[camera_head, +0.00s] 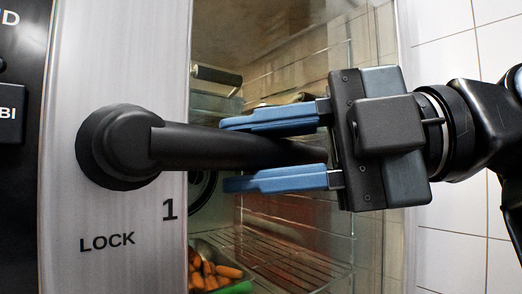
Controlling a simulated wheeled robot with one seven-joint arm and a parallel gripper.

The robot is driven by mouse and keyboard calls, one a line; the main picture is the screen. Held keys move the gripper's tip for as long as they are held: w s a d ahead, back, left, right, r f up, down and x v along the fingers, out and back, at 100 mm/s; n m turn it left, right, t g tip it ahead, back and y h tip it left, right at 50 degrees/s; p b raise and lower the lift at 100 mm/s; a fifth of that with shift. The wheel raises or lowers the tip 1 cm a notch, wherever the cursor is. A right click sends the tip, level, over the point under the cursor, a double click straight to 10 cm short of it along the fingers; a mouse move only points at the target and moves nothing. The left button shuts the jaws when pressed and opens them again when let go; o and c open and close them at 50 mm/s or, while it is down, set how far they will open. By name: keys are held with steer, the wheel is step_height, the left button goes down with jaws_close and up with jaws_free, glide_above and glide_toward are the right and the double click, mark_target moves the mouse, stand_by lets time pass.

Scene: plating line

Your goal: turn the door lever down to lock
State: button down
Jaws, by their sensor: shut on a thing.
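The black door lever (185,143) is mounted by a round hub on the silver door frame and points right, tilted only slightly from level. My gripper (275,152) comes in from the right with its blue fingers above and below the lever's outer part. It is shut on the lever.
A black panel (15,160) is at the left edge. White tiled wall (450,240) is at the right.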

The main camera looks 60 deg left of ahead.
steer(key=shift+f, duration=0.1)
